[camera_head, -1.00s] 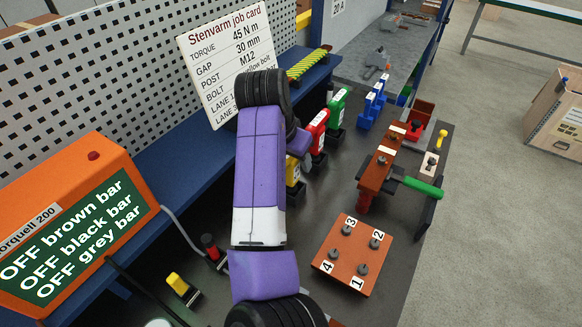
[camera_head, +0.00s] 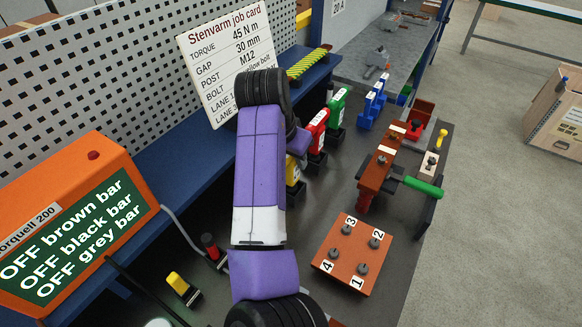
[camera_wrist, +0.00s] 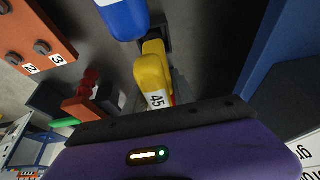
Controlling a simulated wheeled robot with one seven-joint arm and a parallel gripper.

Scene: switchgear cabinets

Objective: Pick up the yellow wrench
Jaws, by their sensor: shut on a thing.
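The yellow wrench (camera_head: 294,188), with a white label, shows partly in the head view, behind my arm. In the wrist view the yellow wrench (camera_wrist: 153,70) stands out in the middle, its label reading 45. My gripper (camera_wrist: 163,101) is shut on it at the label end; grey finger parts show beside it. A dark holder (camera_wrist: 157,33) is at the wrench's far end; I cannot tell whether they touch. In the head view my arm hides most of the gripper.
Red (camera_head: 317,130) and green (camera_head: 337,107) wrenches stand in a row beyond the yellow one. A blue tool (camera_wrist: 123,16) is close by in the wrist view. A brown plate with numbered bolts (camera_head: 340,262) and a clamp with a green handle (camera_head: 424,187) are to the right.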

